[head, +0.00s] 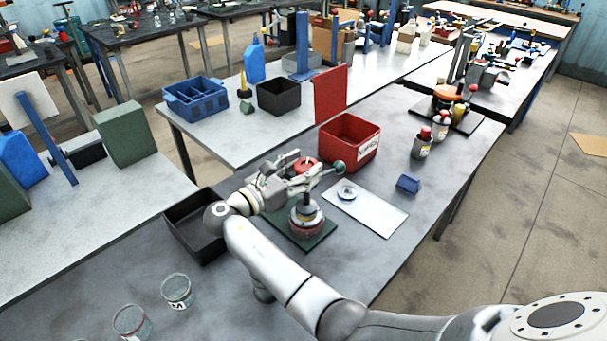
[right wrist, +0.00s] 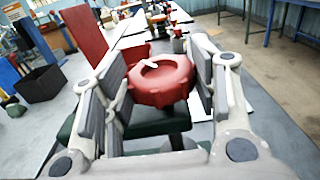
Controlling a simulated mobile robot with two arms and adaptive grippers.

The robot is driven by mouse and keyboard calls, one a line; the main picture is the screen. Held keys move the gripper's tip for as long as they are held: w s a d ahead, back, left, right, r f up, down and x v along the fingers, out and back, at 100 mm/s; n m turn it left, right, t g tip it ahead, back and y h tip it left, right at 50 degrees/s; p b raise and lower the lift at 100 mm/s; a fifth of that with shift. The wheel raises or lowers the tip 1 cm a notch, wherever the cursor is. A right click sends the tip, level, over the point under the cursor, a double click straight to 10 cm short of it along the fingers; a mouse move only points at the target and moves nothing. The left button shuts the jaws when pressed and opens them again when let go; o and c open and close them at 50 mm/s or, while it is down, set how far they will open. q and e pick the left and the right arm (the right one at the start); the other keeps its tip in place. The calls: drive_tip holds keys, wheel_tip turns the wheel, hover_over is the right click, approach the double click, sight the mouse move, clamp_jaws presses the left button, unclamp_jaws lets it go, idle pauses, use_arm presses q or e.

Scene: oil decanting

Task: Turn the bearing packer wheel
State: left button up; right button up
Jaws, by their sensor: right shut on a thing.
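The bearing packer (head: 306,219) stands upright on a dark green base plate (head: 322,238) on the near grey table. Its red wheel (head: 305,163) is on top, partly hidden by my right gripper in the head view. In the right wrist view the red wheel (right wrist: 160,84), lobed with a hollow centre, sits between the finger pads. My right gripper (head: 310,172) reaches over the packer from the left and is shut on the wheel. A dark green round knob (head: 338,167) shows beside the fingertips. My left gripper is not in view.
A red bin (head: 349,143) stands behind the packer. A white sheet (head: 376,213) with a small metal part (head: 347,192) lies to the right, near a blue block (head: 408,183). A black tray (head: 184,212) is left, and glass jars (head: 177,291) stand at the front.

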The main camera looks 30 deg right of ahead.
sight(301, 165)
drive_tip(key=m+g+b, duration=0.1)
drive_tip(key=g+b, duration=0.1)
drive_tip(key=m+g+b, duration=0.1)
drive_tip(key=g, duration=0.1)
drive_tip(key=m+g+b, duration=0.2)
drive_tip(key=shift+w+f+h+b, duration=0.2)
drive_tip(key=shift+w+h+b, duration=0.1)
drive_tip(key=shift+h, duration=0.1)
drive_tip(key=shift+r+m+g+b, duration=0.15)
drive_tip(key=shift+m+g+b, duration=0.65)
drive_tip(key=shift+g+b, duration=0.6)
drive_tip(key=o, duration=1)
drive_tip(key=shift+r, duration=0.15)
wheel_tip(301, 165, up, 10)
drive_tip(key=shift+f, duration=0.1)
drive_tip(key=shift+w, duration=0.1)
